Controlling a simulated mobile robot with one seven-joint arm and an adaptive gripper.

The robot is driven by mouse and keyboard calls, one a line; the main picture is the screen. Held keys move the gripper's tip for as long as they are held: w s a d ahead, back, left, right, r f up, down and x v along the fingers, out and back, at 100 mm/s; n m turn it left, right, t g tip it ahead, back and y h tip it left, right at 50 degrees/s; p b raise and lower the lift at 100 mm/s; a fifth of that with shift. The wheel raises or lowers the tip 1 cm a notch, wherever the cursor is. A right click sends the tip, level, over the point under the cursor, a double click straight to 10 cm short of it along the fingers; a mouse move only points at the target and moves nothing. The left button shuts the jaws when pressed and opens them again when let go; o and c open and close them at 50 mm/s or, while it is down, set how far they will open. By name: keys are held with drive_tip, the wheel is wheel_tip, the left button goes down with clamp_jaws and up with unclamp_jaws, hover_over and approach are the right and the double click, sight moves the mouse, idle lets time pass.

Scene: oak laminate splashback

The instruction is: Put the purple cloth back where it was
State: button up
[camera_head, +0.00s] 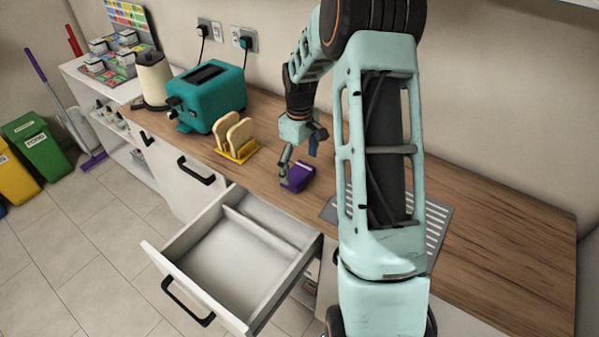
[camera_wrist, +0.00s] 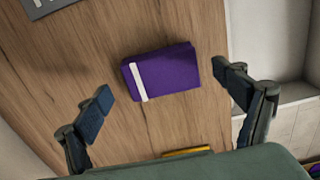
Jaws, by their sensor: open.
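The purple cloth (camera_head: 298,175) is folded, with a pale stripe near one end, and lies on the wooden counter beside the open drawer. In the wrist view the cloth (camera_wrist: 165,72) lies flat, ahead of and between my spread fingers. My gripper (camera_head: 300,155) is open and empty, close to the cloth; in the wrist view the gripper (camera_wrist: 170,95) shows a finger on each side with wood visible between. I cannot tell from the head view whether a finger touches the cloth.
An open, empty-looking drawer (camera_head: 170,256) with a divider juts out below the counter (camera_head: 495,235). A yellow rack with bread slices (camera_head: 240,137), a teal toaster (camera_head: 215,92) and a cream kettle (camera_head: 153,78) stand to the left. A grey ribbed drainer (camera_head: 437,222) lies right, partly behind my arm.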

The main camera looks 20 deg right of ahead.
sight(299, 173)
wheel_tip(299, 173, up, 9)
idle(0.3)
drive_tip(key=shift+w+a, duration=0.1)
